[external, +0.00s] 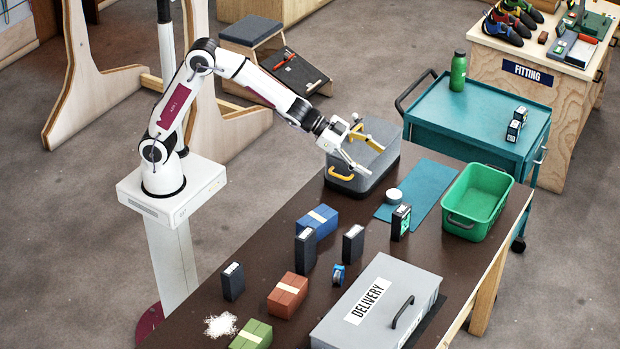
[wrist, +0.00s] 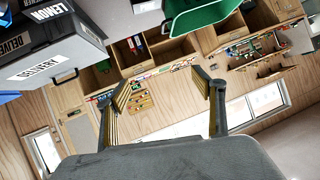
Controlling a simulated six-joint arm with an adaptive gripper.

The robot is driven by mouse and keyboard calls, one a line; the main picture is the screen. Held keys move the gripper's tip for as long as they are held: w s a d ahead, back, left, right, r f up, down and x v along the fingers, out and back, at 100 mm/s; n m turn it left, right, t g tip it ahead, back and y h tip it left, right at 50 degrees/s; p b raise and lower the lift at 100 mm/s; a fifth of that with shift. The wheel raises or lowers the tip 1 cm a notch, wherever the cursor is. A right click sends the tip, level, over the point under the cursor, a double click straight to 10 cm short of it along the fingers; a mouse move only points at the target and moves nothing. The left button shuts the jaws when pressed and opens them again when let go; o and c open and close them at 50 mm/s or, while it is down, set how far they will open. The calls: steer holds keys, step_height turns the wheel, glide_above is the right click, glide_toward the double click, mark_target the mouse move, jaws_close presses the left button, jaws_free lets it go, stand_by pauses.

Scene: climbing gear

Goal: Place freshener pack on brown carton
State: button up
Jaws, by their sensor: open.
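Several dark upright packs stand on the brown table. One with a green-edged label (external: 401,222), by the blue mat, looks most like the freshener pack, though its print is too small to read. In the wrist view a dark pack marked LEMON (wrist: 127,8) shows at the top edge. The brown carton (external: 287,295), with a pale band, lies near the table's front left. My gripper (external: 375,160) is open and empty above the grey padded bin, well away from both the labelled pack and the carton. Its spread fingers show in the wrist view (wrist: 166,88).
A blue carton (external: 317,221) and a green carton (external: 252,335) flank the brown one. Other dark packs (external: 305,249) stand between.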

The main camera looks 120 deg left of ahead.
steer(key=w+a+f+h, duration=0.1)
steer(key=w+a+f, duration=0.25)
steer(key=f, duration=0.25)
steer(key=m+t+h, duration=0.1)
steer(key=h, duration=0.2)
glide_toward(401, 218)
steer(key=shift+w+a+r, duration=0.4)
steer(key=shift+w+a, duration=0.35)
steer(key=shift+w+a+r, duration=0.4)
steer(key=shift+w+a, duration=0.35)
steer(key=shift+a, duration=0.05)
steer(key=shift+y, duration=0.4)
steer(key=shift+f, duration=2.9)
steer(key=shift+f, duration=0.15)
steer(key=shift+f, duration=0.55)
steer(key=shift+x, duration=2.4)
steer(key=shift+w+r, duration=0.1)
